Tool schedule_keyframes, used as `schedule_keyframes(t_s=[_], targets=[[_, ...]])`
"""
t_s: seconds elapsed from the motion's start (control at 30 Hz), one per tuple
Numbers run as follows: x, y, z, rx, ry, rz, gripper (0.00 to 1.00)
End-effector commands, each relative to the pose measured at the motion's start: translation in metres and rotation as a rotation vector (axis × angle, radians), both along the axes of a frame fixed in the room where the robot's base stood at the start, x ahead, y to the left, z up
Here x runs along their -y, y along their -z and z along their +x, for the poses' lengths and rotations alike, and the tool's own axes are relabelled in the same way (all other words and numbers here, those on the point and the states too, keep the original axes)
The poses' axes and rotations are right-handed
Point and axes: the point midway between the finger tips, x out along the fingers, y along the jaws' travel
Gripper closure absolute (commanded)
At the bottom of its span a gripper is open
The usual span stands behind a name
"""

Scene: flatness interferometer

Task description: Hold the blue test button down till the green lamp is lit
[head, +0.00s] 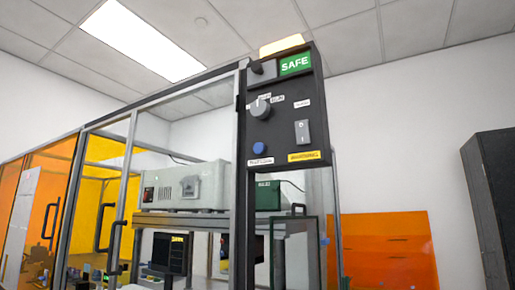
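The blue test button (259,148) is a round blue knob low on the left of a dark control panel (272,132). A white label sits just under it. A green sign reading SAFE (295,63) is at the panel's upper right, and I cannot tell whether it is a lit lamp. A pale yellow-orange block (282,45) on top of the panel looks bright. No separate green lamp can be made out. My gripper is not in view, and nothing touches the button.
The panel also has a grey round knob (261,108) and a grey rocker switch (302,132). It is fixed to the metal post of a glazed enclosure with a grey instrument (184,187) inside. The space before the panel looks clear.

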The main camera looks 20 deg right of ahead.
Motion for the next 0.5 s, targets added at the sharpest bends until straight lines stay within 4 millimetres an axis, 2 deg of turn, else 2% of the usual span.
schedule_keyframes(t_s=[0.07,0.3,0.5], targets=[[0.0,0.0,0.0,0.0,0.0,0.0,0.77],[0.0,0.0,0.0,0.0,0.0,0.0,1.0],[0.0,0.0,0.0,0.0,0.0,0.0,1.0]])
